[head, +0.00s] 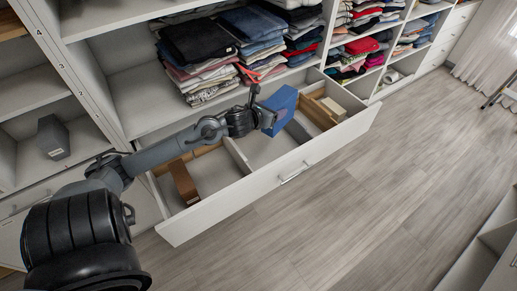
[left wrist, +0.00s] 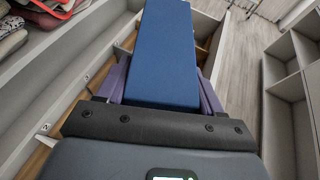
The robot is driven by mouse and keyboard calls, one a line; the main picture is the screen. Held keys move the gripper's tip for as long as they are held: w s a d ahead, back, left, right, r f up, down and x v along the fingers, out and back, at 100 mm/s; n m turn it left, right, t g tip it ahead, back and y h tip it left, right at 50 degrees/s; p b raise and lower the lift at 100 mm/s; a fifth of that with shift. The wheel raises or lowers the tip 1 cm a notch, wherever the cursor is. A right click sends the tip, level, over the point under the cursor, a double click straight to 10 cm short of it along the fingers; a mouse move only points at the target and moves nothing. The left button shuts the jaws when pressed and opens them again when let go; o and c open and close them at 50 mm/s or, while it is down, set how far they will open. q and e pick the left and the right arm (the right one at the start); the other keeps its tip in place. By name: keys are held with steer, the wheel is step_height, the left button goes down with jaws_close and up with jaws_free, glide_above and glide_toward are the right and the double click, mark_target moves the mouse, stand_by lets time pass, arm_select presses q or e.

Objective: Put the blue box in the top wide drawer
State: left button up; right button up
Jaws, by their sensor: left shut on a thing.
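The blue box (head: 281,107) is in my left gripper (head: 268,116), above the open wide drawer (head: 235,196). In the left wrist view the blue box (left wrist: 163,50) extends away from the gripper (left wrist: 162,88), between its two purple fingers. The drawer is pulled out below the clothes shelf, with its white front and handle toward the floor. Its inside is split by dividers. Whether the box touches the drawer floor or a divider is hard to tell. My right gripper is not in view.
Inside the drawer, a brown box (head: 184,183) lies at the left, and brown pieces with a pale box (head: 333,108) lie at the right. Folded clothes (head: 198,56) fill the shelf above. A dark grey box (head: 53,137) stands in the left cubby. The floor in front is clear.

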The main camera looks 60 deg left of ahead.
arm_select(q)
steer(key=s+a+f+y+b, duration=0.1)
steer(key=a+f+b, duration=0.2)
steer(key=f+b, duration=0.6)
step_height(320, 180, down, 8)
steer(key=shift+s+r+n+b, duration=0.1)
steer(key=shift+s+n+b, duration=0.2)
steer(key=shift+s+b, duration=0.1)
steer(key=shift+a, duration=0.2)
